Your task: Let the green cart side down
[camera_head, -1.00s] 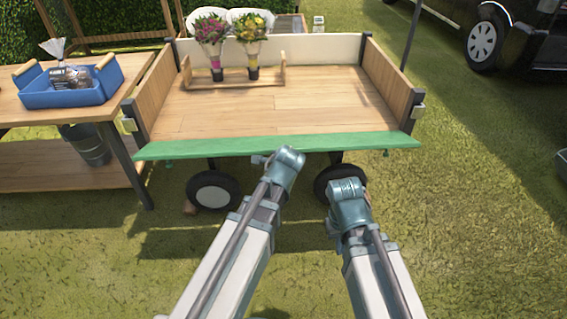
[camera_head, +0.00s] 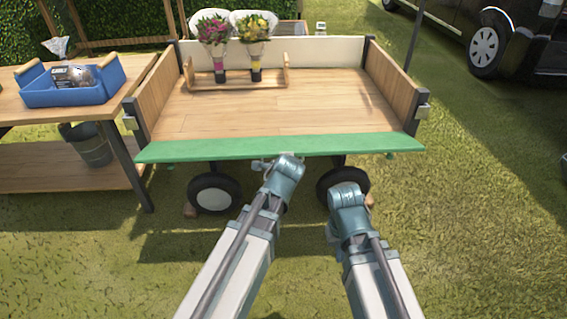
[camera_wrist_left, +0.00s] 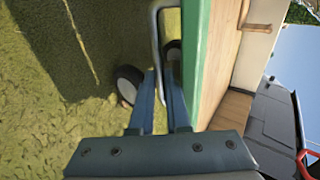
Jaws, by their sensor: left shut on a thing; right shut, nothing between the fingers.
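The green cart side (camera_head: 280,147) runs along the near edge of the wooden cart bed (camera_head: 270,108). Seen from above, it shows as a narrow strip tilted outward. It is also in the left wrist view (camera_wrist_left: 194,55), with a bent metal handle (camera_wrist_left: 156,35) on its outer face. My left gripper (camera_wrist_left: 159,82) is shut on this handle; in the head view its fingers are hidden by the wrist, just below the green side. My right gripper (camera_head: 347,190) is shut and empty, below and in front of the green side, touching nothing that I can see.
A table (camera_head: 140,75) with a blue tray (camera_head: 75,92) stands left of the cart. Two flower bunches (camera_head: 212,35) stand in a wooden rack on the cart bed. Cart wheels (camera_head: 213,196) are under the near edge. A dark vehicle (camera_head: 515,50) is far right. Grass in front is open.

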